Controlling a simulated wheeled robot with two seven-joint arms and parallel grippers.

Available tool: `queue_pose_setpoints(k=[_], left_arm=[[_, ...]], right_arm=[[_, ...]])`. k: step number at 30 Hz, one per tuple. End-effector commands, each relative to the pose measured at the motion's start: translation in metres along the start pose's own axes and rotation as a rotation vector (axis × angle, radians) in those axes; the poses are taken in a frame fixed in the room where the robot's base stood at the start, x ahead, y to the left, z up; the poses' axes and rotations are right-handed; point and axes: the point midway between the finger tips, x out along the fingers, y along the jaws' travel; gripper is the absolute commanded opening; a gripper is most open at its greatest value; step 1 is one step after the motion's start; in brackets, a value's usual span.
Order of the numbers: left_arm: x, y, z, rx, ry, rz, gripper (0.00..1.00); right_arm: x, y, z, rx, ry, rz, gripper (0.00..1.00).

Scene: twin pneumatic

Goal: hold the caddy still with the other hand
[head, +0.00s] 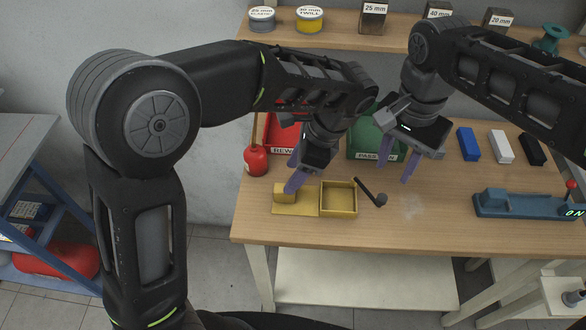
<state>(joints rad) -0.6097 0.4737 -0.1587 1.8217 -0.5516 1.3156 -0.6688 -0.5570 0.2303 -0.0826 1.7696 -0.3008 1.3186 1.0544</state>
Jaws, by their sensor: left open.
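The caddy appears to be the small yellow holder (339,212) near the table's front edge, with an open square box at its right and a flat plate with a raised block at its left. My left gripper (294,172) is open, with purple fingers, at the left part of the holder. One finger is in front of the raised block; whether it touches is unclear. My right gripper (400,160) is open and empty above the table, right of the holder and apart from it.
A dark stick with a round end (380,199) leans at the box's right. A red bottle (256,160), red bin (283,138) and green bin (364,139) stand behind. Blue (468,145), white (502,147) and black blocks lie right, near a blue switch device (520,204).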

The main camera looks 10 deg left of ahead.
Motion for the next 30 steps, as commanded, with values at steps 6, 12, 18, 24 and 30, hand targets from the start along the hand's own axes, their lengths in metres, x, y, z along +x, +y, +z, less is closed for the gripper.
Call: queue_pose_setpoints(k=[6, 12, 18, 24, 30], left_arm=[[0.001, 0.001, 0.004, -0.002, -0.018, 0.001, 0.53], [0.002, 0.001, 0.003, -0.002, -0.016, 0.001, 0.53], [0.016, 0.001, 0.003, -0.002, -0.016, 0.002, 0.53], [0.045, 0.001, 0.004, -0.002, -0.017, 0.004, 0.53], [0.071, 0.001, 0.004, -0.002, -0.016, 0.002, 0.53]], right_arm=[[0.0, 0.0, 0.0, 0.0, 0.0, 0.0, 0.36], [0.0, 0.0, 0.0, 0.0, 0.0, 0.0, 0.36], [0.0, 0.0, 0.0, 0.0, 0.0, 0.0, 0.36], [0.0, 0.0, 0.0, 0.0, 0.0, 0.0, 0.36], [0.0, 0.0, 0.0, 0.0, 0.0, 0.0, 0.36]])
